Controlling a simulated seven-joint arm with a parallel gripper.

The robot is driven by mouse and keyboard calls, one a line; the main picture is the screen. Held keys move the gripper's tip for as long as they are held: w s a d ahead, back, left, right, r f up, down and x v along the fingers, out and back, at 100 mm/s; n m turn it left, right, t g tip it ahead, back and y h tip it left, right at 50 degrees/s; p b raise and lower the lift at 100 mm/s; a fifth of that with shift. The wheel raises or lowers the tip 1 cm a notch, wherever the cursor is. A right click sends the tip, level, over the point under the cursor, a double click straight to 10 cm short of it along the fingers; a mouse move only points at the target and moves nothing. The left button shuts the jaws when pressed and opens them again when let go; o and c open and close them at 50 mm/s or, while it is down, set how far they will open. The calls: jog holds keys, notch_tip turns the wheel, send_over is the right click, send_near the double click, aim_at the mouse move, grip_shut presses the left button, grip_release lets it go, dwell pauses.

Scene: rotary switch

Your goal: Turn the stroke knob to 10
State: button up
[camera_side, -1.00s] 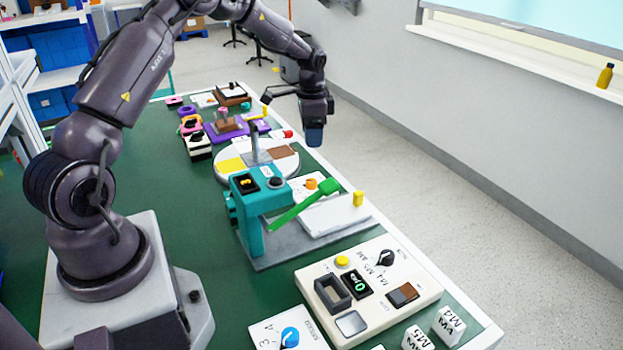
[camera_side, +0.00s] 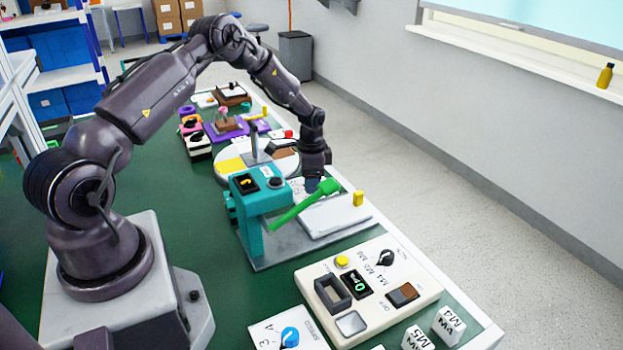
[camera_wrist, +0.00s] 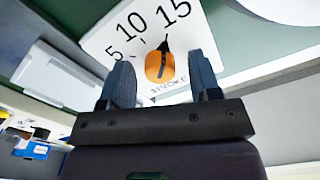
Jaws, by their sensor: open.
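The stroke knob (camera_wrist: 159,67) is orange with a black pointer, on a white plate (camera_wrist: 97,42) marked 5, 10, 15 and STROKE. In the wrist view the pointer aims up and slightly right, toward the 15. My gripper (camera_wrist: 163,80) is open, its two blue-grey fingers apart on either side of the knob in the picture. I cannot tell whether either finger touches it. In the side view my gripper (camera_side: 314,184) is low over the plate and hides the knob.
A teal press (camera_side: 249,215) with a green lever (camera_side: 300,205) stands close to the gripper. A round turntable (camera_side: 228,172) lies behind it. A cream control box (camera_side: 375,325) is nearer the camera. The table's right edge is close by.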

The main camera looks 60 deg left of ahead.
jog(key=c, duration=0.9)
jog(key=shift+n, duration=0.4)
jog(key=n, duration=0.3)
jog(key=shift+n, duration=2.5)
jog(key=o, duration=0.9)
